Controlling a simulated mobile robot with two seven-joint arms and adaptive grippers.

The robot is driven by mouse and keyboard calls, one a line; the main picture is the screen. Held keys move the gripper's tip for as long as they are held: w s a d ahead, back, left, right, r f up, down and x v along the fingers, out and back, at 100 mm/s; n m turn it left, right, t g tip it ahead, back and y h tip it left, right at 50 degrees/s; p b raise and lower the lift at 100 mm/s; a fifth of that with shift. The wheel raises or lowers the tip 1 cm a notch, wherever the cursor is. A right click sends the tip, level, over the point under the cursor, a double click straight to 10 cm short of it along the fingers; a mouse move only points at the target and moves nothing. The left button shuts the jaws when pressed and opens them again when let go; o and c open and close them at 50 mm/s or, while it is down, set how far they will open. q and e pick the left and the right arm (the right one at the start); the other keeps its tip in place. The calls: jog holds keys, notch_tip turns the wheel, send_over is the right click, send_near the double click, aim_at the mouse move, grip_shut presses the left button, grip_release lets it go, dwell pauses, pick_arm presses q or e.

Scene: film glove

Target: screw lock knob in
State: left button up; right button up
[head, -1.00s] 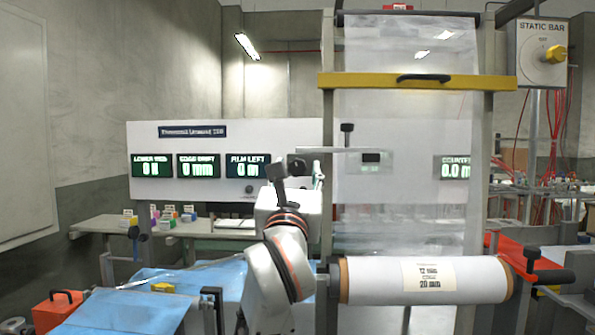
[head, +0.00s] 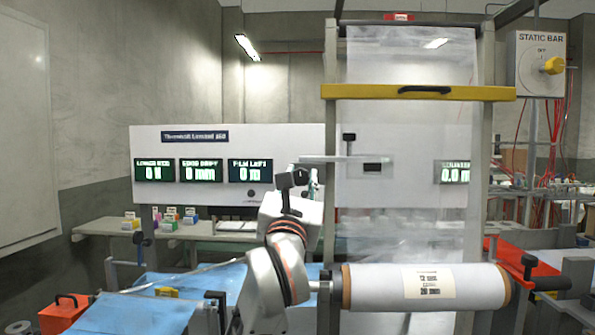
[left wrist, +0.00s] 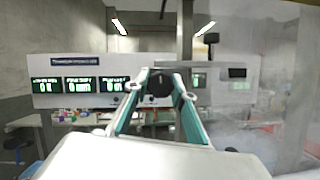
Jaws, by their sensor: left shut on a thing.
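My left gripper (head: 308,181) is in the middle of the head view, its arm rising from below and mostly hiding its fingers. In the left wrist view, its two teal-edged fingers (left wrist: 159,82) close on a dark round knob (left wrist: 158,87) at their tips. A flat bracket arm (head: 335,159) reaches across in front of the film, just right of and above the gripper. A black knob (head: 349,137) stands upright on this bracket; it also shows in the left wrist view (left wrist: 211,38). I cannot tell whether the held knob touches the bracket. My right gripper is not in view.
A clear film sheet (head: 405,130) hangs behind the bracket, with a yellow bar (head: 418,93) across it. A white film roll (head: 390,287) lies below, right of my arm. A white panel with green displays (head: 204,170) stands behind. Blue sheets (head: 130,314) cover the front-left table.

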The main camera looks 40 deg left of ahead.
pick_arm(q)
jog(key=shift+m, duration=0.4)
jog(key=o, duration=1.1)
jog(key=v, duration=0.7)
jog(key=shift+s+d+f, duration=0.1)
jog(key=shift+s, duration=0.15)
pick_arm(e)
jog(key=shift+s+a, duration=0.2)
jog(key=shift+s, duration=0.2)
